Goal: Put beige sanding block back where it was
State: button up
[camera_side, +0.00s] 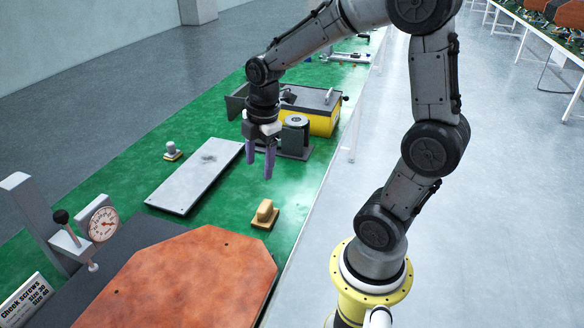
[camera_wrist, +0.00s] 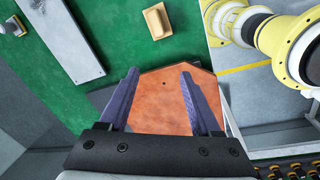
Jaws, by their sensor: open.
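The beige sanding block (camera_side: 264,215) rests on the green table surface near the table's right edge, between the grey plate and the orange-brown board. It has a raised grip on a flat base. It also shows at the top of the wrist view (camera_wrist: 157,21). My gripper (camera_side: 260,171) is open and empty, pointing down above the table, higher than the block and behind it in the side view. In the wrist view my gripper's purple fingers (camera_wrist: 158,74) are spread apart with nothing between them.
A grey plate (camera_side: 194,178) lies left of my gripper. A smaller block with a grey knob (camera_side: 172,152) stands beyond it. A yellow and black box (camera_side: 314,106) and a dark cylindrical device (camera_side: 296,135) stand behind. The orange-brown board (camera_side: 185,280) and a dial gauge (camera_side: 103,224) are in front.

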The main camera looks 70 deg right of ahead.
jog(key=s+a+r+m+t, duration=0.4)
jog(key=s+a+r+m, duration=0.3)
jog(key=s+m, duration=0.5)
jog(key=shift+a+r+m, duration=0.15)
jog(key=shift+a+m, duration=0.25)
jog(key=shift+a, duration=0.6)
